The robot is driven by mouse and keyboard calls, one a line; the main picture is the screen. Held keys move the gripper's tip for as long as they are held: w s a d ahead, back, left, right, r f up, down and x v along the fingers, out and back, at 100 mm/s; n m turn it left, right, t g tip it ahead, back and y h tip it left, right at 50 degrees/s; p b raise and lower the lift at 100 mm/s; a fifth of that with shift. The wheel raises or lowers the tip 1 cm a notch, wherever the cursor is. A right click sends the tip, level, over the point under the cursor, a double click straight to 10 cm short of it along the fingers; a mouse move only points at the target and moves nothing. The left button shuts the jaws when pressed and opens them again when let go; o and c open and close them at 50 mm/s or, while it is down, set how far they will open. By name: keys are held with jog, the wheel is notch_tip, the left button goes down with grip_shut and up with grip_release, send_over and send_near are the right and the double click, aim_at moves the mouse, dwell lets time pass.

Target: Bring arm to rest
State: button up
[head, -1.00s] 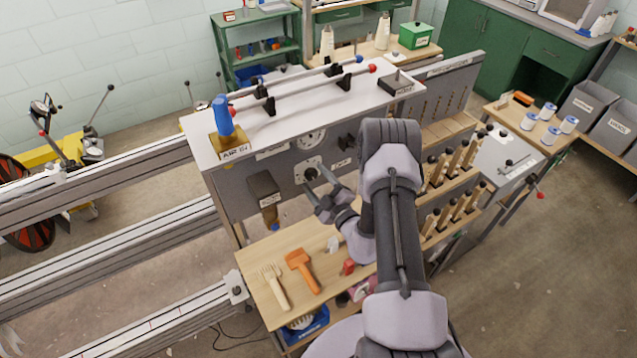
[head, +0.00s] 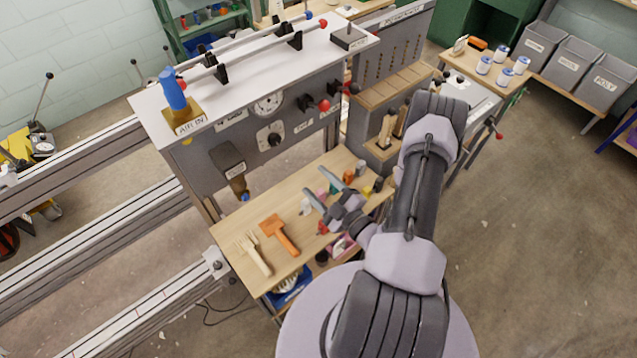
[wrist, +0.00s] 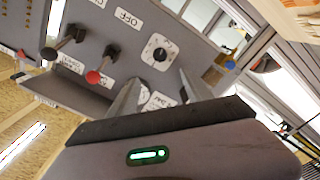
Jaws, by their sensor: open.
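My gripper (head: 328,192) is open and empty in the head view, with its two fingers spread above the wooden bench top (head: 228,232) and pointing toward the grey control panel. My arm is folded at the right of the bench. In the wrist view my gripper's fingers (wrist: 162,88) point at the panel (wrist: 125,70), apart, with nothing between them. The panel carries a round dial (wrist: 159,53), a red-knobbed lever (wrist: 93,77) and a black-knobbed lever (wrist: 49,54).
Small coloured items sit close around the gripper. White rails extend left. A blue air fitting (head: 172,90) stands on the panel's top. The floor at right is clear.

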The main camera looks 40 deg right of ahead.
jog(key=w+a+r+n+g+y+b, duration=0.1)
jog(key=a+r+n+g+y+b, duration=0.15)
jog(key=a+r+n+y, duration=0.6)
jog(key=w+a+r+n+g+y+b, duration=0.1)
jog(key=a+r+n+g+y+b, duration=0.15)
jog(key=a+n+g+y, duration=0.6)
jog(key=s+a+r+n+g+h+b, duration=0.1)
jog(key=s+a+n+g+h+b, duration=0.2)
jog(key=n, duration=0.5)
jog(key=s+a+n+g+h, duration=0.25)
jog(key=s+n, duration=0.25)
jog(key=n, duration=0.4)
jog(key=s+a+r+n+g+h+b, duration=0.1)
jog(key=s+a+n+g+b, duration=0.1)
jog(key=s+a+n, duration=0.45)
jog(key=d+r+n+t+h+b, duration=0.2)
jog(key=d+n+t+h+b, duration=0.2)
jog(key=n, duration=1.4)
jog(key=d+t+h, duration=0.2)
jog(key=d+h, duration=0.2)
jog(key=h, duration=0.1)
jog(key=shift+s+b, duration=0.2)
jog(key=shift+b, duration=0.1)
